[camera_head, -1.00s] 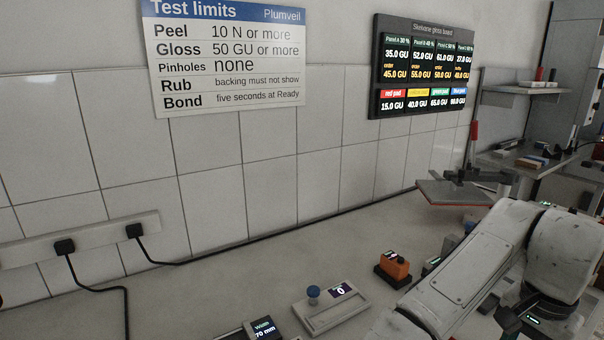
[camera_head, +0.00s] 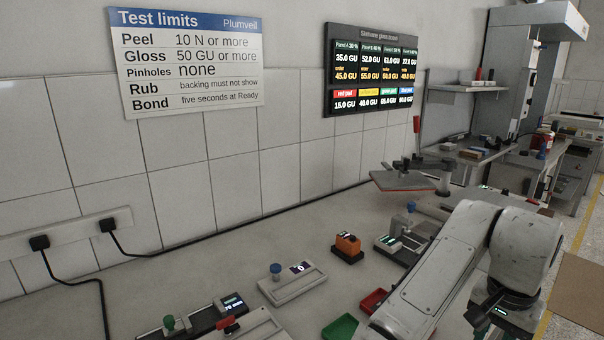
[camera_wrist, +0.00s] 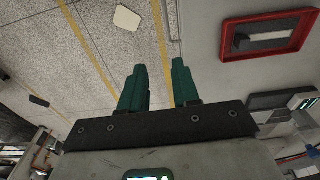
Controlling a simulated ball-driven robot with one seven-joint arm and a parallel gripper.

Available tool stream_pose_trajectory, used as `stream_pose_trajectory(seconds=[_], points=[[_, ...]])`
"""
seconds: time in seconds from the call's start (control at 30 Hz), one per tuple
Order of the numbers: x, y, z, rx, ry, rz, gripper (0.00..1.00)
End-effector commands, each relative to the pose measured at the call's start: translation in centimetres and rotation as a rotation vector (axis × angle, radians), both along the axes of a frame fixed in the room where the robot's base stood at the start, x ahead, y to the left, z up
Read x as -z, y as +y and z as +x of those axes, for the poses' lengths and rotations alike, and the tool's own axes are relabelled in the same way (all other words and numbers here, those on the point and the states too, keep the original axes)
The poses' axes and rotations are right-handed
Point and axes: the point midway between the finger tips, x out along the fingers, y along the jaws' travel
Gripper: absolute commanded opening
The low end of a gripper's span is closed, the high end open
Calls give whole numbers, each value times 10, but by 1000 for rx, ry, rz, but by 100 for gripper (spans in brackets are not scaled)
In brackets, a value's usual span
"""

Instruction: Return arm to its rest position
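In the head view my arm (camera_head: 436,275) reaches in from the lower right, bent at a large white joint, in front of the bench's right part. My gripper is out of sight in that view. In the wrist view my gripper (camera_wrist: 158,85) shows two green fingers standing apart with empty space between them. Speckled floor with yellow lines lies beyond the fingertips, so nothing is held.
The bench (camera_head: 215,262) carries a blue-knobbed device (camera_head: 292,284), an orange device (camera_head: 347,248), a red tray (camera_head: 373,301) and a green tray (camera_head: 340,328). A red-rimmed tray (camera_wrist: 268,37) is right of my fingers.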

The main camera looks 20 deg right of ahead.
Motion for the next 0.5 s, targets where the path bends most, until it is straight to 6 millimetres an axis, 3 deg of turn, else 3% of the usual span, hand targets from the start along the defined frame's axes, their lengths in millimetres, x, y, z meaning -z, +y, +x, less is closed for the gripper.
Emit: stream_pose_trajectory(seconds=[0.5], points=[[19, -52, -24, -131, -11, -286, 31]])
